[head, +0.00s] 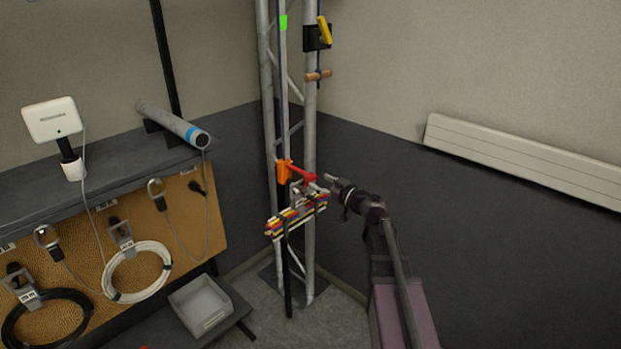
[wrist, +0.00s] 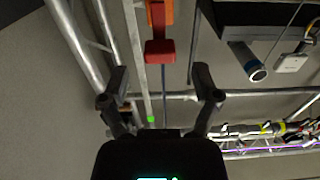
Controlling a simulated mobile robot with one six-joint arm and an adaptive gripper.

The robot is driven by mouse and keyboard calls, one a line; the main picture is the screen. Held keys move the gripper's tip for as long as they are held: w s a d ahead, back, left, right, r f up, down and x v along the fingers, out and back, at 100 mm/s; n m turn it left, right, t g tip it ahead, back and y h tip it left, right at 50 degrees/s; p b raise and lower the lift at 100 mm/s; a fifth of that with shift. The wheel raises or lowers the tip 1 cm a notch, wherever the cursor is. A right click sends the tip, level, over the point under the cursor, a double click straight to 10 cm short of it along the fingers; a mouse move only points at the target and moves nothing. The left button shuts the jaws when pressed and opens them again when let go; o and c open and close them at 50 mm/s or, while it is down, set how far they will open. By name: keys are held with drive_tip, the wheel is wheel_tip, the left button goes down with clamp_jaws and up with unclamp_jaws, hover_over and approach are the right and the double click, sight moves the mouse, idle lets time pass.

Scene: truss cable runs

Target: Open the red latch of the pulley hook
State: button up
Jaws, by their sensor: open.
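The red latch (head: 302,174) sits beside an orange block (head: 284,172) on the truss in the head view. In the wrist view, the red latch (wrist: 160,52) hangs against the orange block (wrist: 160,12), near the top centre. My gripper (head: 330,179) is just right of the latch in the head view. In the wrist view my gripper (wrist: 162,80) is open, its two fingers apart with nothing held between them. The latch appears just beyond the fingertips, between their lines. I cannot tell whether any finger touches it. The pulley hook itself is not clearly distinguishable.
The metal truss (head: 309,120) stands in the corner. A yellow-handled cleat (head: 324,32) and a wooden peg (head: 318,75) are higher up. A workbench (head: 100,180) with hung cables is left. A grey bin (head: 200,305) is low.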

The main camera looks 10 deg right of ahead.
sight(314, 179)
drive_tip(key=shift+x, duration=2.2)
clamp_jaws()
